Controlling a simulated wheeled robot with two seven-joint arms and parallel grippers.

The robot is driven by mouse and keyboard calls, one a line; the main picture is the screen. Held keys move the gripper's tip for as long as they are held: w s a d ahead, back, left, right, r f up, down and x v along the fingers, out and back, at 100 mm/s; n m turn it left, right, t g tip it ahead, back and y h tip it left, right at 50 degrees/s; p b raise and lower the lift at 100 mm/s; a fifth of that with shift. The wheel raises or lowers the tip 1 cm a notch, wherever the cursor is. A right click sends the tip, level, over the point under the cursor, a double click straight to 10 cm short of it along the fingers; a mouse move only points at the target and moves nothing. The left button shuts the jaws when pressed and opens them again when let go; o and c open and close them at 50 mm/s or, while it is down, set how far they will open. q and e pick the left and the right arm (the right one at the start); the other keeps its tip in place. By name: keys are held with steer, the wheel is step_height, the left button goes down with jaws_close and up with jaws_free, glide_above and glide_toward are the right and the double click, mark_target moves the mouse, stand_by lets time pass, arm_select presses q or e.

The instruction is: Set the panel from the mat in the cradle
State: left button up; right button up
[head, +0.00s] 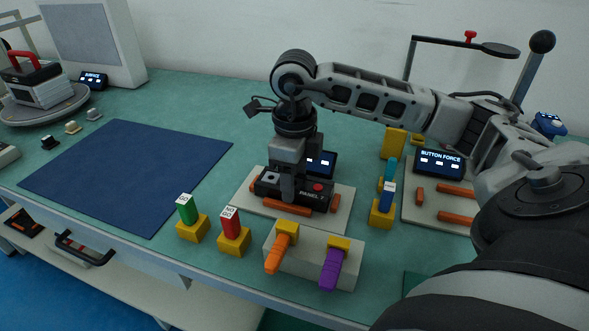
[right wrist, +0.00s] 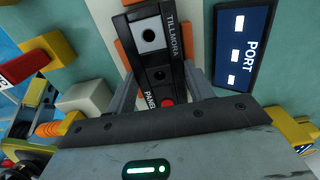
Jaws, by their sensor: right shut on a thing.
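The panel (head: 268,188) is black with a red button and lettering. My right gripper (head: 288,188) points down and is shut on it. In the right wrist view the panel (right wrist: 153,62) lies between the two fingers of my gripper (right wrist: 162,88). The panel is over the cradle, a pale board (head: 343,205) with orange bars (head: 287,208). I cannot tell whether it rests on the board or is just above it. The blue mat (head: 125,170) at the left is bare. My left gripper is not in view.
A small dark screen (head: 322,163) stands behind the cradle; it reads PORT in the right wrist view (right wrist: 243,45). Green (head: 187,210) and red (head: 231,223) tags on yellow blocks and a grey block (head: 313,260) with orange and purple handles stand in front. A BUTTON FORCE station (head: 439,163) is at right.

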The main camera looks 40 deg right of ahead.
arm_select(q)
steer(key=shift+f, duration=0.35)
arm_select(e)
steer(key=shift+f, duration=0.1)
stand_by(0.5)
steer(key=o, duration=1.2)
arm_select(q)
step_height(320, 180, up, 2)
steer(key=p, duration=0.4)
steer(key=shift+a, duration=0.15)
arm_select(e)
step_height(320, 180, up, 16)
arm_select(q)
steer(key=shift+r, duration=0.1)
arm_select(e)
steer(key=shift+s, duration=0.1)
